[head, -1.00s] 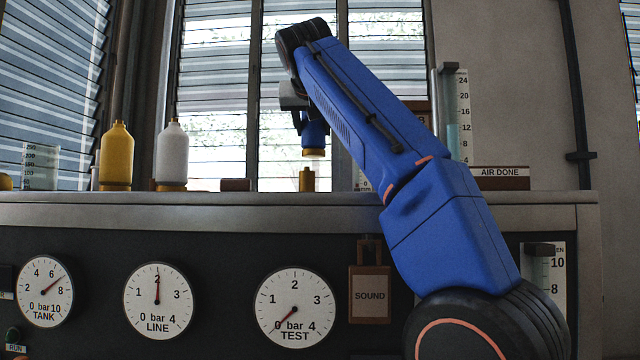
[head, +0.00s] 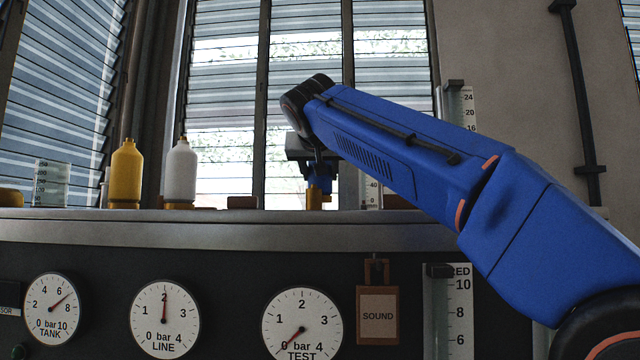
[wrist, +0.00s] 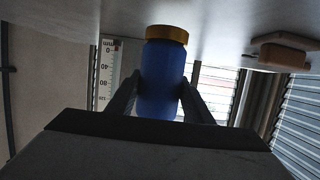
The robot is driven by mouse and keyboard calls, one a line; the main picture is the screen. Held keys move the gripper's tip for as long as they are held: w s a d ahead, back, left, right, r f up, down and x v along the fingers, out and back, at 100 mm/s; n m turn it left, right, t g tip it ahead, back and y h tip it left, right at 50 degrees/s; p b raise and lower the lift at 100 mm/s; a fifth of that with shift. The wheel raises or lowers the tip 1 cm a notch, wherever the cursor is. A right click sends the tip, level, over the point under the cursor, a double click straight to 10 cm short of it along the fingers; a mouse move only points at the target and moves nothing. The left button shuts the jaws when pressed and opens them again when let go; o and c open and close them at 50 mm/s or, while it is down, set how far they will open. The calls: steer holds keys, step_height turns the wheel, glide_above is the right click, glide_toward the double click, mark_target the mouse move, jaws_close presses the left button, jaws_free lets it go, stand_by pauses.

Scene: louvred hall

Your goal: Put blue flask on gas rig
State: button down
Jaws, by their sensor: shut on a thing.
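The blue flask (head: 319,181) is held in my gripper (head: 317,166), whose fingers are shut on its sides. The wrist view (wrist: 160,82) shows the flask between both fingers, with a brass-coloured part (wrist: 166,34) at its bench-side end. In the head view the flask is directly above a short brass fitting (head: 314,199) on the gas rig's top (head: 150,228). They look in contact or nearly so; I cannot tell whether the flask is seated. The gas rig's front carries gauges and a SOUND tag (head: 377,315).
A yellow flask (head: 125,175) and a white flask (head: 181,174) stand to the left on the rig top, with a clear graduated vessel (head: 52,184) further left. A small brown block (head: 242,203) lies between the white flask and the fitting. A scaled column (head: 468,108) stands behind my arm.

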steer(key=shift+f, duration=1.25)
steer(key=shift+f, duration=0.1)
steer(key=c, duration=0.9)
jaws_free()
steer(key=v, duration=1.2)
steer(key=shift+s, duration=0.1)
